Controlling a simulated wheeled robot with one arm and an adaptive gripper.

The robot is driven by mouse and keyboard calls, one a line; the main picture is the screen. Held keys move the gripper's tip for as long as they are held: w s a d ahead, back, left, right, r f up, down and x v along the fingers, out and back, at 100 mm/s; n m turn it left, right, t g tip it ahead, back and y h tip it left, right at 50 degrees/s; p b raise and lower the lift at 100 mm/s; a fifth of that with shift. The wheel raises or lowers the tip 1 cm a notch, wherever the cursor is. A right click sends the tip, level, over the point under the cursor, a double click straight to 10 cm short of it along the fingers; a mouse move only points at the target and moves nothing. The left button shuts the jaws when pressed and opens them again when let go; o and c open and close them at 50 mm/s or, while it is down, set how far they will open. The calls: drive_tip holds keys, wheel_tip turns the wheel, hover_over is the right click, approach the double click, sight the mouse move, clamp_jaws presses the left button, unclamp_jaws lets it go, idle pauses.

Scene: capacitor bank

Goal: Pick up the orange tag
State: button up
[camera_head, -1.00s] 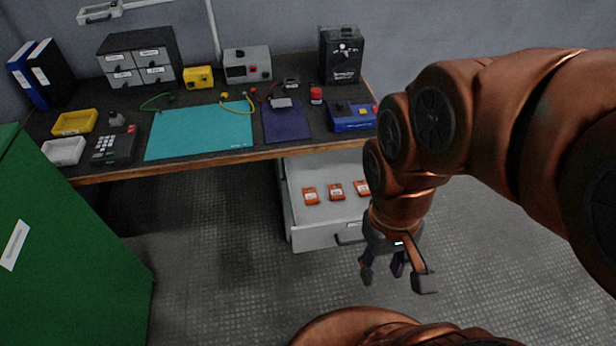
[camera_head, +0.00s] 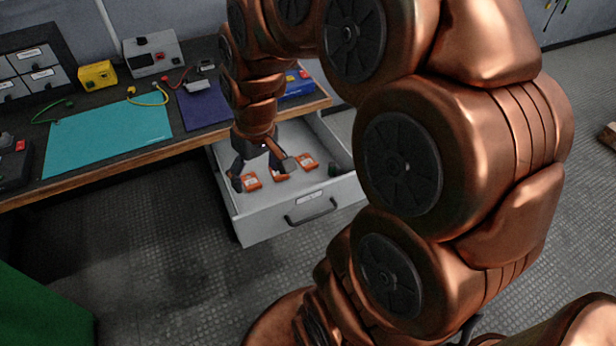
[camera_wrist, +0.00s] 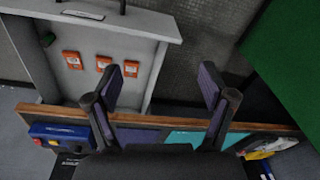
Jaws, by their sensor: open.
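Three small orange tags with pale labels lie apart on the floor of the open drawer. In the head view they are the left tag (camera_head: 251,181), the middle tag (camera_head: 280,176) and the right tag (camera_head: 307,161). My gripper (camera_head: 262,174) appears over the drawer's left part in that view, overlapping the left and middle tags. In the wrist view my gripper (camera_wrist: 162,85) is spread open and empty. The tags (camera_wrist: 72,60), (camera_wrist: 103,63) and (camera_wrist: 131,69) sit left of the gap, the nearest close to the left finger's tip. No tag is between the fingers.
The pale drawer (camera_head: 262,229) stands pulled out under the workbench's wooden edge (camera_head: 150,157), its handle (camera_head: 311,211) in front. A teal mat (camera_head: 108,136) and a yellow box (camera_head: 97,75) are on the bench. A green cabinet (camera_head: 40,312) stands lower left. The floor before the drawer is clear.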

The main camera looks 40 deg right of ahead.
drive_tip(key=w+d+f+m+t+b, duration=0.1)
drive_tip(key=w+d+f+b, duration=0.3)
drive_tip(key=d+f, duration=0.2)
drive_tip(key=w+d+f+t+b, duration=0.1)
drive_tip(key=w+d+f+b, duration=0.3)
drive_tip(key=d+f, duration=0.2)
drive_tip(key=m+t+h+b, duration=0.1)
drive_tip(key=m+h+b, duration=0.1)
drive_tip(key=b, duration=0.5)
approach(311, 165)
drive_tip(key=shift+w+a+f, duration=0.1)
drive_tip(key=shift+w+f, duration=0.2)
drive_tip(key=shift+f, duration=0.4)
drive_tip(key=shift+x, duration=1.1)
drive_tip(key=shift+d+b+x, duration=0.15)
drive_tip(key=shift+b+x, duration=0.35)
drive_tip(key=shift+x, duration=0.8)
drive_tip(key=shift+d+b+x, duration=0.1)
drive_tip(key=shift+b+x, duration=0.4)
drive_tip(key=shift+x, duration=0.8)
drive_tip(key=shift+r, duration=0.1)
drive_tip(key=shift+c, duration=0.2)
drive_tip(key=shift+s, duration=0.1)
drive_tip(key=c, duration=0.9)
drive_tip(key=shift+r, duration=0.1)
wheel_tip(311, 165, up, 10)
drive_tip(key=p, duration=0.2)
